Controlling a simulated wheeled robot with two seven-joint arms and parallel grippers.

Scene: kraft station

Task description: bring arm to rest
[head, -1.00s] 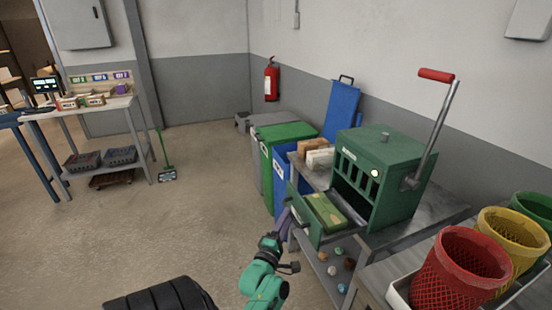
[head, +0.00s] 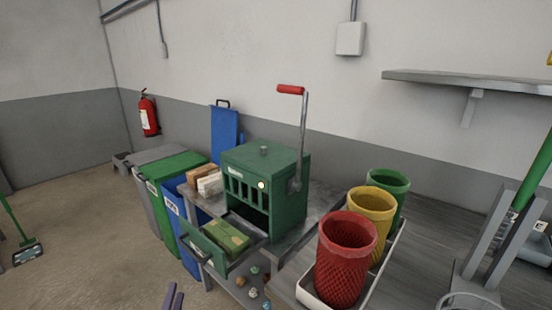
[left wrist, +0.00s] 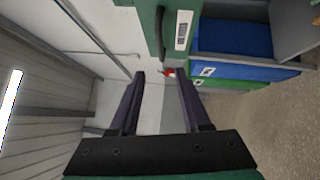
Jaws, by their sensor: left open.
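My left gripper (head: 173,297) shows only as two dark fingertips at the bottom edge of the head view. In the left wrist view its two fingers (left wrist: 159,92) stand apart with nothing between them. It is apart from the green press (head: 265,190), which stands up and to the right of it in the head view. The press has a red-handled lever (head: 291,90) standing up. Its drawer (head: 213,253) is pulled out and holds a green and tan block (head: 227,236). My right gripper is in neither view.
Green (head: 173,165) and blue bins stand left of the press table. Red (head: 341,270), yellow (head: 371,212) and green baskets stand in a white tray to the right. A fire extinguisher (head: 149,115) hangs on the wall. The floor at left (head: 90,240) is mostly clear.

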